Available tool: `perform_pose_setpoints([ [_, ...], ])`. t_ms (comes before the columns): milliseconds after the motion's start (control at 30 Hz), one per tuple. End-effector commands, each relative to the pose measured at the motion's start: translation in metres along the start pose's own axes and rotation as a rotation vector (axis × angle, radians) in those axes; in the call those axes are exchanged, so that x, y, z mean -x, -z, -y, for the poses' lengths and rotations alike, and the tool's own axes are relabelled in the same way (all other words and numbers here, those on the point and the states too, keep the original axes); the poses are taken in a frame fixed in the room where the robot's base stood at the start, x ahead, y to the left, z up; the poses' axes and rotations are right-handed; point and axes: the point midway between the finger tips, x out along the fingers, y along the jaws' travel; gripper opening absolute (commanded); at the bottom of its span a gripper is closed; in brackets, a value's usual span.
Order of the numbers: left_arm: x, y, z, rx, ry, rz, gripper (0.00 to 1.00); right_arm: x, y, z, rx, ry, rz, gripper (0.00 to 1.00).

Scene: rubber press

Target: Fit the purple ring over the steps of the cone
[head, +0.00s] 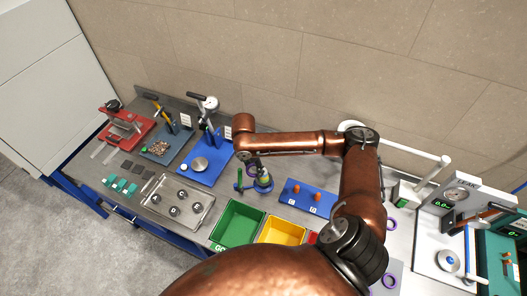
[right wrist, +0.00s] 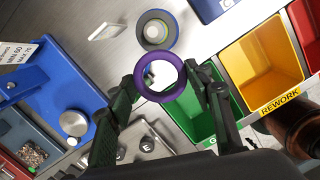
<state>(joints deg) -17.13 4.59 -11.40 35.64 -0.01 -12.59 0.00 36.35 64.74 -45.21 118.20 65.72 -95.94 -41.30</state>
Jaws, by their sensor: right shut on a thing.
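The purple ring (right wrist: 141,83) is held between the two fingertips of my right gripper (right wrist: 160,82) in the right wrist view. The stepped cone (right wrist: 154,29) stands on the bench just beyond the ring, with pale grey steps and a blue base. In that view the ring and cone appear apart. In the head view my right gripper (head: 252,163) is above and slightly left of the cone (head: 263,182), whose blue base shows; the held ring is too small to make out there. My left gripper is not in view.
Green (head: 237,225) and yellow (head: 281,231) bins stand in front of the cone. A blue plate with orange pegs (head: 307,197) is at its right, a blue gauge stand (head: 207,163) at its left. A metal tray (head: 178,205) lies front left. More purple rings (head: 390,224) lie at right.

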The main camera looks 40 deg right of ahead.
Motion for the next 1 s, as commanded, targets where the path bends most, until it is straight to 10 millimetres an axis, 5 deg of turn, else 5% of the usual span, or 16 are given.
perform_pose_setpoints([
  [200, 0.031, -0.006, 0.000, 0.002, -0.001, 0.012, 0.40, 0.011, -0.037, 0.002, 0.271, -0.031, 0.001, 0.29],
  [467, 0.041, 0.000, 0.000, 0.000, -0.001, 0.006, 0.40, 0.011, -0.055, 0.003, 0.434, -0.053, -0.001, 0.29],
  [1000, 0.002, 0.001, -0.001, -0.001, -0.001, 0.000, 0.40, -0.022, -0.052, 0.003, 0.450, -0.055, 0.000, 0.29],
])
